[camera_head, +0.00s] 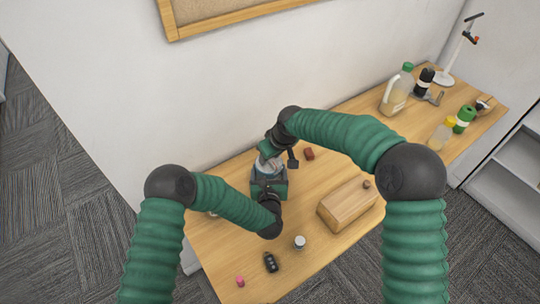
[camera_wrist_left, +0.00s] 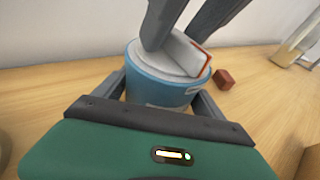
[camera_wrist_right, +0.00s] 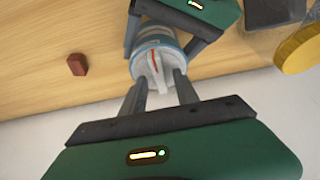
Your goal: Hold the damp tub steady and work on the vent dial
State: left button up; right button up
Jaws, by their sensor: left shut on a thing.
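The blue tub (camera_wrist_left: 160,90) with a pale lid stands upright on the wooden table. It also shows in the right wrist view (camera_wrist_right: 155,38). The vent dial (camera_wrist_left: 186,52) is a raised pale bar with a red edge on the lid; it also shows in the right wrist view (camera_wrist_right: 155,72). My left gripper (camera_wrist_left: 160,98) is shut on the tub, one finger on each side. My right gripper (camera_wrist_right: 160,84) is above the lid, its fingers apart on either side of the dial. In the head view my arms mostly hide the tub.
A small red block (camera_head: 309,154) lies near the tub. A wooden box (camera_head: 350,205), a white jar (camera_head: 300,242), a dark remote-like object (camera_head: 271,262) and a pink piece (camera_head: 240,282) sit nearer the front. A jug (camera_head: 396,95) and several bottles stand at the right end.

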grip_shut()
jog(key=shift+w+n, duration=0.1)
jog(key=shift+n, duration=0.2)
dwell(0.3)
jog(key=shift+w+d+n+g+y, duration=0.1)
jog(key=shift+n+g+y, duration=0.25)
jog(key=shift+n, duration=0.9)
jog(key=shift+d+n+g+y, duration=0.1)
jog(key=shift+n+g+y, duration=0.25)
jog(key=shift+n, duration=0.9)
grip_release()
jog(key=shift+r, duration=0.1)
